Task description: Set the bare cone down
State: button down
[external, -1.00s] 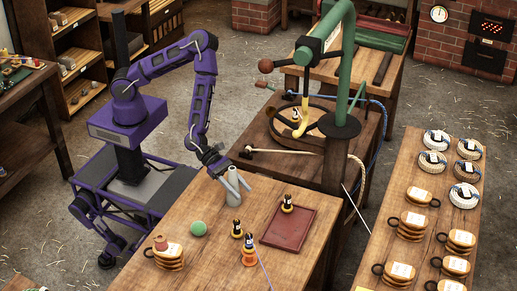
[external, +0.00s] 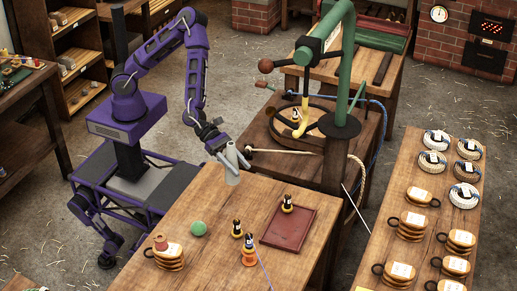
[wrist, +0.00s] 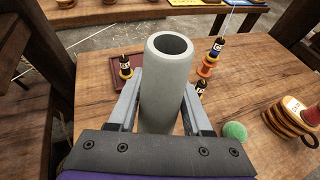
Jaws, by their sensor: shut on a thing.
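The bare cone (external: 232,168) is a plain grey, slightly tapered hollow tube, upright in the external view. My gripper (external: 231,158) is shut on it near the back left edge of the wooden table (external: 215,205). In the wrist view the cone (wrist: 165,90) stands between the two grey fingers, its dark top hole (wrist: 171,44) facing the camera. Its lower end is hidden there by my gripper. The cone seems to be held above the table top; the gap is hard to judge.
A green ball (external: 198,228), a stack of ringed discs (external: 168,258), another black-and-yellow piece (external: 237,229) and an orange spool (external: 249,257) stand nearer the front. Bare wood lies between.

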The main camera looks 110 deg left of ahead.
jog(key=s+a+m+g+h+p, duration=0.25)
jog(key=s+a+m+h, duration=0.25)
jog(key=s+a, duration=0.45)
jog(key=shift+g, duration=0.35)
jog(key=f+b, duration=0.1)
jog(key=f, duration=0.2)
jog(key=f+b, duration=0.2)
jog(key=f, duration=0.1)
jog(key=s+d+f+b, duration=0.1)
jog(key=f, duration=0.3)
jog(key=shift+b, duration=0.3)
jog(key=shift+a+r, duration=0.1)
jog(key=shift+r, duration=0.05)
jog(key=shift+c, duration=1.7)
grip_release()
